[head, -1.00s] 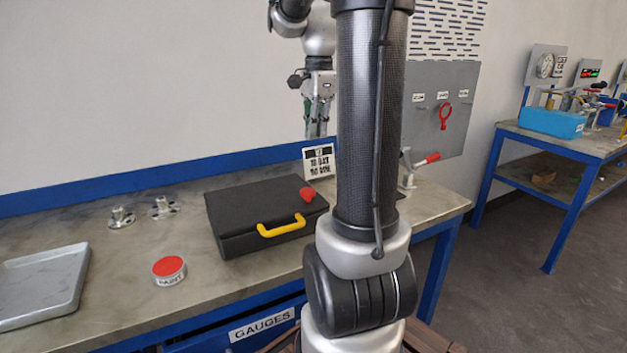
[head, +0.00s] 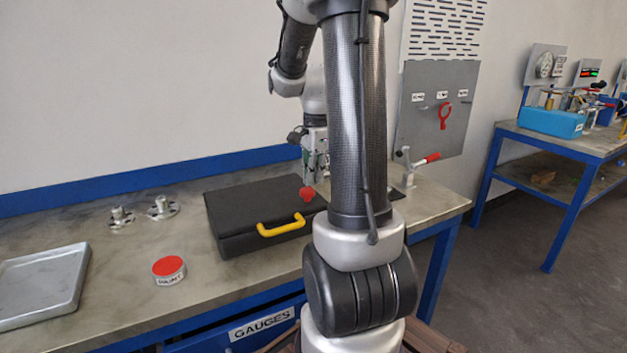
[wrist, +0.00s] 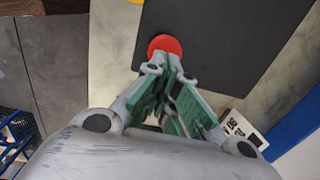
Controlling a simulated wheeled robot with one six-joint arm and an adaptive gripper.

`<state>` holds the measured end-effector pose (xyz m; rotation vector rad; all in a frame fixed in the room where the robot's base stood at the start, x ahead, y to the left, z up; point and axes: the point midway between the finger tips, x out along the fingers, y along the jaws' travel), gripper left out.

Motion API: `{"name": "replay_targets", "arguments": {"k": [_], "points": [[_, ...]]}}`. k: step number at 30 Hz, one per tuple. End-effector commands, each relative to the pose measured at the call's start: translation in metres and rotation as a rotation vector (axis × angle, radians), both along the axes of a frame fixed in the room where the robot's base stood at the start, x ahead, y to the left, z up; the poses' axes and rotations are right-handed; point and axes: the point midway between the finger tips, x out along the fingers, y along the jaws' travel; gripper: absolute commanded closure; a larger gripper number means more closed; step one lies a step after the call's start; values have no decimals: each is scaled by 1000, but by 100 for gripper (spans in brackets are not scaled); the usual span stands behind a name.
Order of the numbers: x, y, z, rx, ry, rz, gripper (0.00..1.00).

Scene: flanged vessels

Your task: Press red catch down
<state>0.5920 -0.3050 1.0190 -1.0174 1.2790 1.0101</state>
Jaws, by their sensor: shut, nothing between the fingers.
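The red catch (head: 307,194) sits on the lid of the black case (head: 245,205), near its right end, beside the yellow handle (head: 281,226). In the wrist view the red catch (wrist: 165,44) shows just beyond my fingertips, partly covered by them. My gripper (head: 315,182) is shut and empty, pointing down over the right part of the case, close to the catch. It also shows in the wrist view (wrist: 168,62). I cannot tell whether the fingertips touch the catch. My arm hides the case's right end in the head view.
A paint tin (head: 168,270) with a red lid, two flanged fittings (head: 162,208) and a grey tray (head: 42,285) stand to the left. A red-handled valve (head: 425,160) stands at the right. Bench between tin and case is clear.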

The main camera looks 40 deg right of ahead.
Motion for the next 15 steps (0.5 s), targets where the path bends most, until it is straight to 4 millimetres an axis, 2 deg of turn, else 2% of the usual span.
{"name": "replay_targets", "arguments": {"k": [5, 15], "points": [[0, 0, -12, 0, 0, 0, 100], [0, 0, -13, 0, -1, 0, 100]]}}
